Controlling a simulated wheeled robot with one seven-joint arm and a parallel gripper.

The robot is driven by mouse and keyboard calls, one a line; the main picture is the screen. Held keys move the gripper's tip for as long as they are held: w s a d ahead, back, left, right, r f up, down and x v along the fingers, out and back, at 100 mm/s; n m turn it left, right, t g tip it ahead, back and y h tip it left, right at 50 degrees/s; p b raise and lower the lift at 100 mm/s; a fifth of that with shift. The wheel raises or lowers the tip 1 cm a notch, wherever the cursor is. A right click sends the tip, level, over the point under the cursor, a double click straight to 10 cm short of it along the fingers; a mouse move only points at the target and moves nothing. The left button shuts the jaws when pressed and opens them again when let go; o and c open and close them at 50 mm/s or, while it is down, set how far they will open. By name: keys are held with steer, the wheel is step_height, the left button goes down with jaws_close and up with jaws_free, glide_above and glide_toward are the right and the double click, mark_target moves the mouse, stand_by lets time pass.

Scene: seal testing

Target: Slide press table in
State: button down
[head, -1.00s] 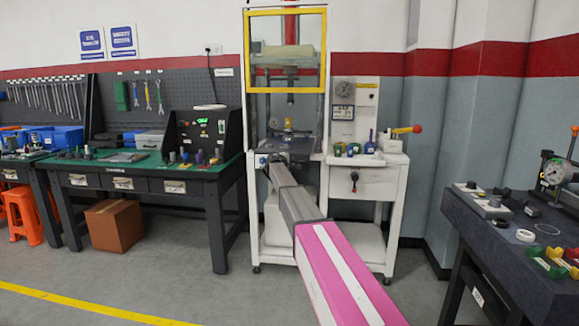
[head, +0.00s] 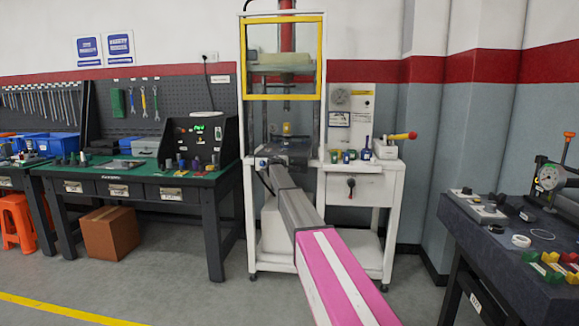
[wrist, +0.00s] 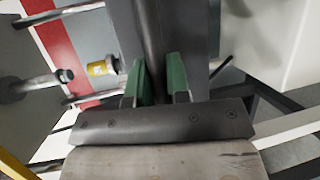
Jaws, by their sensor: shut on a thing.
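The press table (head: 296,152) is a dark slab low in the white press frame, below the ram. A small yellow-topped piece (head: 287,129) stands at its back; a yellow piece (wrist: 102,68) also shows in the wrist view. My arm reaches up to the table's front from below. My gripper (wrist: 160,78) has two green fingers, shut on a dark bar (wrist: 153,42) at the dark grey table face in the wrist view. In the head view my arm hides the fingers and the grip.
The yellow guard frame (head: 322,60) is above the table. A green-topped workbench (head: 130,178) stands left. A dark bench (head: 490,235) with a gauge is at right.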

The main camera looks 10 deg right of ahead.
steer(key=shift+w, duration=0.25)
steer(key=c, duration=1.1)
jaws_free()
steer(key=shift+d, duration=0.1)
steer(key=v, duration=1)
steer(key=shift+s+a, duration=0.3)
